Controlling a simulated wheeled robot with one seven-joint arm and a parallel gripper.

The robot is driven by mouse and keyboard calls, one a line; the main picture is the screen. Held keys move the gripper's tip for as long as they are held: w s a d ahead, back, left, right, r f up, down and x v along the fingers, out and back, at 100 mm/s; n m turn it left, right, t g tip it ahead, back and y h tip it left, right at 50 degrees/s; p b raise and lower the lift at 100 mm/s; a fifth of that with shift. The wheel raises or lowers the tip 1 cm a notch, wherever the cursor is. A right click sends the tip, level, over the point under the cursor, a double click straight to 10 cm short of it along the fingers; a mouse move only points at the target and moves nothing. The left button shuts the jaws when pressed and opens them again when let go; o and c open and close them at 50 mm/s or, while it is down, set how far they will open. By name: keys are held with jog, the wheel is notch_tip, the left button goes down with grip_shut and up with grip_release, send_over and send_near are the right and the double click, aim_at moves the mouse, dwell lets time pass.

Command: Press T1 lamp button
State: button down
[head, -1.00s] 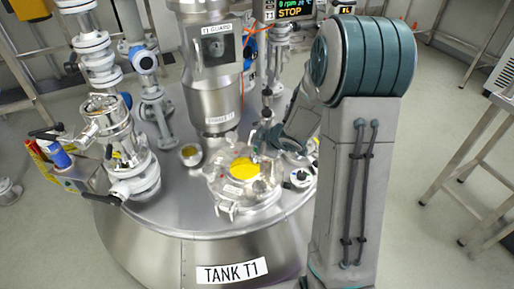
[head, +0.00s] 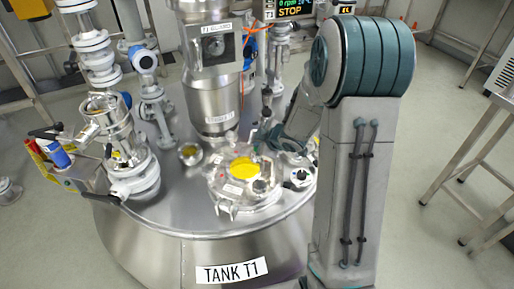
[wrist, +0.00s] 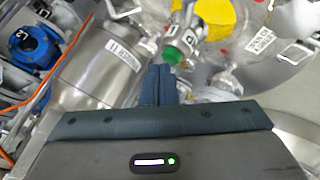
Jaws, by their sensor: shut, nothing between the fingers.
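A green button (wrist: 173,54) shows in the wrist view, beside a small white tag, at the edge of a metal fitting. My gripper (wrist: 157,72) is shut and empty; its fingertips appear just below and left of the button, and I cannot tell if they touch it. In the head view my gripper (head: 266,140) is low over the tank lid, behind the round hatch with a yellow sight glass (head: 244,168). The yellow glass also shows at the top of the wrist view (wrist: 212,18). The button is too small to make out in the head view.
Tank T1 (head: 160,215) has a crowded steel lid. A tall steel cylinder (head: 214,95) stands behind the hatch. A valve assembly (head: 130,165) is at the left, and a blue-capped instrument (head: 144,62) rises behind. A steel table frame (head: 470,150) stands at the right.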

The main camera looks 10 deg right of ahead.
jog(key=shift+f, duration=0.25)
dwell(0.4)
jog(key=shift+r+p, duration=0.45)
jog(key=shift+p, duration=0.05)
notch_tip(320, 180, up, 6)
jog(key=p, duration=0.6)
dwell(0.6)
